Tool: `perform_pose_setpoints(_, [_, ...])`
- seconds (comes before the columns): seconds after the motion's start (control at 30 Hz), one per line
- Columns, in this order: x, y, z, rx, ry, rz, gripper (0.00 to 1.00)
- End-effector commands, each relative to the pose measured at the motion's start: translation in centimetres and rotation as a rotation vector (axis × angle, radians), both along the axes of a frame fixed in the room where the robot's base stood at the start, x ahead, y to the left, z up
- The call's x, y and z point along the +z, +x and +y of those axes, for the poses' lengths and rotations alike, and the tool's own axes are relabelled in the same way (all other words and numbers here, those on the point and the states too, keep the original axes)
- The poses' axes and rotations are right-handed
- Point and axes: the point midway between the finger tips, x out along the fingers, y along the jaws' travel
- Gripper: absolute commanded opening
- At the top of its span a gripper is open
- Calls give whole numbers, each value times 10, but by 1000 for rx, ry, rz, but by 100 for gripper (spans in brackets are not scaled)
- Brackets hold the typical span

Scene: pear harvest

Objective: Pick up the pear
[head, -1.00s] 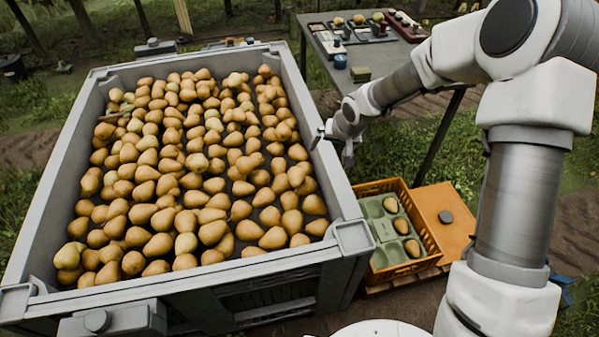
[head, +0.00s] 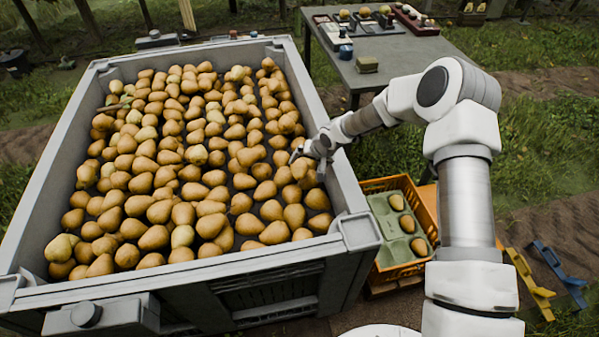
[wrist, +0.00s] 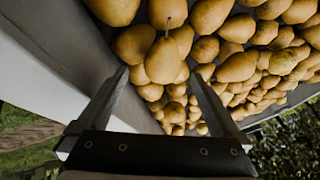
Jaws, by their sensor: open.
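Many yellow-brown pears fill the large grey bin (head: 55,212). My gripper (head: 309,164) is inside the bin's right wall, just above the pears near that side. In the wrist view my gripper (wrist: 158,76) is open, with one finger on each side of the picture. A pear with a thin stem (wrist: 163,62) lies beyond the fingertips, roughly centred between them. Other pears crowd around it, with one close at its left (wrist: 131,44). Nothing is held. I cannot tell whether a fingertip touches a pear.
The bin's right wall (head: 325,125) stands close beside my gripper. An orange crate (head: 431,212) on the right holds a green tray (head: 381,209) with several hollows and pears in some. A grey table (head: 415,60) with small items stands behind.

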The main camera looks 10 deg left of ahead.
Motion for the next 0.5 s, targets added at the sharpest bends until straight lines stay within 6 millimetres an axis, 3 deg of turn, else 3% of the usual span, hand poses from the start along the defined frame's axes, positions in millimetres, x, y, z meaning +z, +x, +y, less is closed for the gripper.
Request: perform_pose_setpoints(0.5, [-46, 18, 24, -1, 0, 0, 100])
